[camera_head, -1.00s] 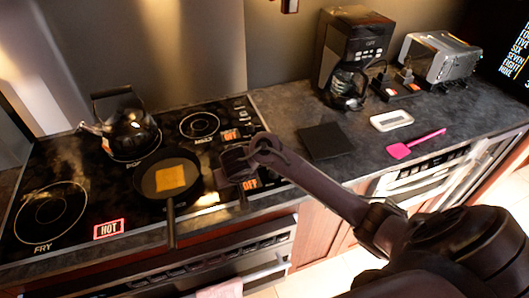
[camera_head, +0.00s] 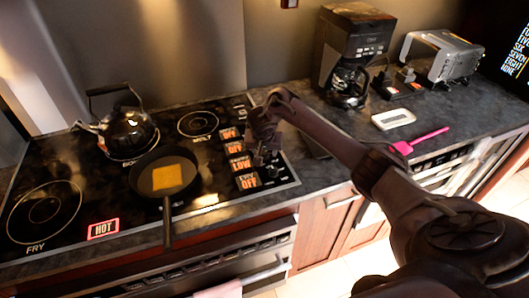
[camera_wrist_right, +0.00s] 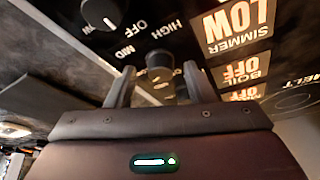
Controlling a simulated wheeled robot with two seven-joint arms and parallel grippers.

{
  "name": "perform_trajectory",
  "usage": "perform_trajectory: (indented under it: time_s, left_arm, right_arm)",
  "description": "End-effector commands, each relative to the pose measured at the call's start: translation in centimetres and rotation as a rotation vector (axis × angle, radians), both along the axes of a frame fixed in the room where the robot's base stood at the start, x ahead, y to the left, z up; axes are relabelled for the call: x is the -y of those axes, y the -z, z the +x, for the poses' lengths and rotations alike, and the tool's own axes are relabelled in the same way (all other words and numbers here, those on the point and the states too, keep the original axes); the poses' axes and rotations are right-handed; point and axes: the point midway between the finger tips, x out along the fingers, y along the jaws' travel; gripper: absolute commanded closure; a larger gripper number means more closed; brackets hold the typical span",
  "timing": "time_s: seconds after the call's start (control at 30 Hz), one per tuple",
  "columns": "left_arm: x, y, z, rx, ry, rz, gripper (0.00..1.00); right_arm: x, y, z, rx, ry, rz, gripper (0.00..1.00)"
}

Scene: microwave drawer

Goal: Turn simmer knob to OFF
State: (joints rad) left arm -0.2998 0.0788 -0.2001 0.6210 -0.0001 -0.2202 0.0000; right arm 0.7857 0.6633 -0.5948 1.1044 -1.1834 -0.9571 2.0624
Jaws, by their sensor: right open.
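The "SIMMER LOW" display (camera_head: 240,163) is lit orange on the stove's control strip; it also shows in the right wrist view (camera_wrist_right: 236,25). My right gripper (camera_head: 264,153) hangs over the knob row beside the displays. In the right wrist view its fingers (camera_wrist_right: 159,73) are apart, with a dark knob (camera_wrist_right: 160,63) between them, apparently the simmer knob. Contact cannot be told. Another knob (camera_wrist_right: 102,13) is at the upper left, with OFF, MID and HIGH marks nearby. In the head view the gripper largely hides the knobs. My left gripper is not in view.
The "FRY OFF" display (camera_head: 247,181) is nearest the stove's front edge. A pan (camera_head: 187,187) with a yellow square slice and a kettle (camera_head: 128,131) stand on the stove.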

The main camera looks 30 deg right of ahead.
Motion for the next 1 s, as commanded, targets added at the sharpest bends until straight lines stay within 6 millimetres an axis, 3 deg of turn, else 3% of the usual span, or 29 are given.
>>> perform_trajectory:
  time_s: [0.3,0.67,1.0]
  left_arm:
    - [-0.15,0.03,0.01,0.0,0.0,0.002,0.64]
    - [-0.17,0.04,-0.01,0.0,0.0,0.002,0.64]
    - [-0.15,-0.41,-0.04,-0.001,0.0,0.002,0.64]
  right_arm:
    - [0.1,0.28,0.12,0.002,0.0,-0.001,0.52]
    - [0.1,0.29,0.1,0.001,0.0,-0.001,0.96]
    - [0.11,0.26,0.0,-0.001,-0.058,0.0,0.96]
